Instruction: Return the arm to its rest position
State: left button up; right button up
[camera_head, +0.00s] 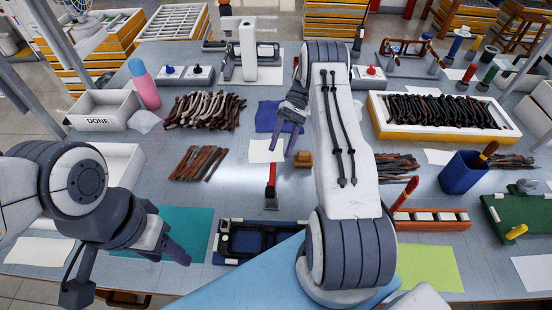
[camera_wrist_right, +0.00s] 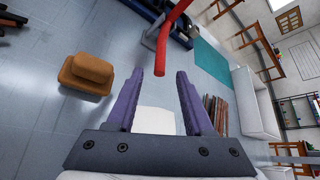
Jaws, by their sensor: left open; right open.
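My right arm reaches forward over the middle of the table in the head view, its grey wrist bent down. My right gripper (camera_head: 283,146) hangs above the table near a white sheet and a blue cloth (camera_head: 268,117). In the right wrist view the right gripper's two purple fingers (camera_wrist_right: 160,84) stand apart with nothing between them. My left gripper (camera_head: 178,254) is at the lower left, over the teal mat (camera_head: 200,222); its fingers overlap in this view. It is open, and no object shows in it.
A brown block (camera_head: 303,159) and a red-handled tool (camera_head: 271,180) are near my right gripper. The block also shows in the wrist view (camera_wrist_right: 90,72). A blue fixture (camera_head: 250,241), a blue cup (camera_head: 462,172) and an orange rack (camera_head: 432,219) stand near my right arm.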

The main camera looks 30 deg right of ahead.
jog(key=shift+v, duration=1.15)
pick_arm(q)
jog(key=shift+w+d+f, duration=0.3)
jog(key=shift+w, duration=0.15)
pick_arm(e)
jog(key=shift+a, duration=0.1)
jog(key=shift+w+a+r, duration=0.2)
jog(key=shift+a+r, duration=0.05)
jog(key=shift+r, duration=0.05)
jog(key=s+a+r+n+t+h+p, duration=0.1)
jog(key=s+a+r+n+h, duration=0.1)
jog(key=a+r+h, duration=0.5)
jog(key=s+a+r+n+t+p, duration=0.15)
jog(key=a+r, duration=0.35)
jog(key=a, duration=0.6)
pick_arm(q)
notch_tip(320, 180, up, 4)
jog(key=shift+a+f+p, duration=0.1)
jog(key=shift+f+p, duration=0.05)
jog(key=shift+p, duration=0.3)
pick_arm(e)
jog(key=s+a+r+n+t+h, duration=0.1)
jog(key=s+a+r+n+t, duration=0.1)
jog(key=s, duration=0.7)
jog(key=s+a+r+n+t, duration=0.2)
jog(key=s+a, duration=0.4)
jog(key=s, duration=0.4)
jog(key=shift+s+r+n+t+h, duration=0.2)
jog(key=shift+n+t+h, duration=0.2)
jog(key=shift+n+t, duration=0.5)
